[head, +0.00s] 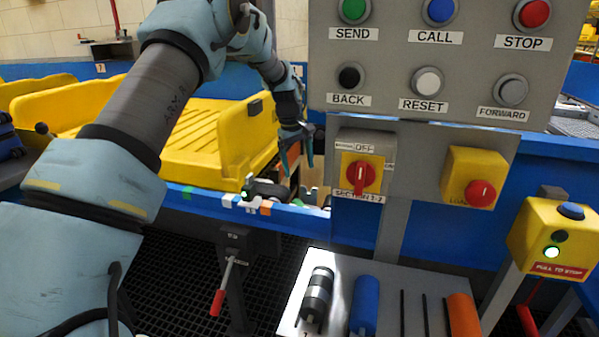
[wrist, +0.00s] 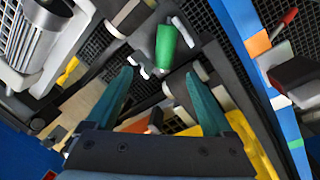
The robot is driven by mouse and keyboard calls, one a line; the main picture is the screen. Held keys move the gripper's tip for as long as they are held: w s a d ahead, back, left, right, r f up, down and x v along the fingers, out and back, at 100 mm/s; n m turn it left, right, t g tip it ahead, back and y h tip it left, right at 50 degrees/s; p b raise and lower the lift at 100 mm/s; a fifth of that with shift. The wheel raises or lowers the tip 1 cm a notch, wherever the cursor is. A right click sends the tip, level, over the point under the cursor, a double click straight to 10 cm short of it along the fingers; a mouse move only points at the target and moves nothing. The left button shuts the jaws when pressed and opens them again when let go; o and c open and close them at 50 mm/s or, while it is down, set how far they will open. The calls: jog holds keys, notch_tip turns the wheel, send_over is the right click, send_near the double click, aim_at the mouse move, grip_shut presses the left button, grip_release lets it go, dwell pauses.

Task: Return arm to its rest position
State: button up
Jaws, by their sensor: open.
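My gripper (head: 297,172) hangs from my arm over the blue edge of the conveyor, left of the control panel in the head view. Its two teal fingers point down and are spread apart. In the wrist view my gripper (wrist: 159,74) is open, with nothing held between the fingers. Beyond the fingertips in the wrist view is a green tapered part (wrist: 166,46) among dark and grey machine parts. I cannot tell how far below the fingers it lies.
A grey control panel (head: 393,88) with several buttons stands right of my gripper. A yellow tray (head: 205,135) lies behind it to the left. A red-handled lever (head: 220,292) sits below the blue rail (head: 205,201). A pale board (head: 292,318) holds cylinders in front.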

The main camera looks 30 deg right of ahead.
dwell(0.4)
jog(key=s+a+r+t, duration=0.1)
jog(key=a+r, duration=0.2)
jog(key=a, duration=0.9)
jog(key=s+a+r+t, duration=0.1)
jog(key=a+r, duration=0.2)
jog(key=a, duration=0.9)
jog(key=s+a+r+m+y+p, duration=0.1)
jog(key=s+a+p, duration=0.1)
jog(key=s+a, duration=1.4)
jog(key=a, duration=0.2)
jog(key=shift+s+a+r+m+y, duration=0.3)
jog(key=shift+a, duration=0.1)
jog(key=shift+s+r+p, duration=0.45)
jog(key=shift+p, duration=0.15)
jog(key=shift+c, duration=0.2)
jog(key=shift+s, duration=0.1)
jog(key=shift+c, duration=0.9)
jog(key=shift+f, duration=0.1)
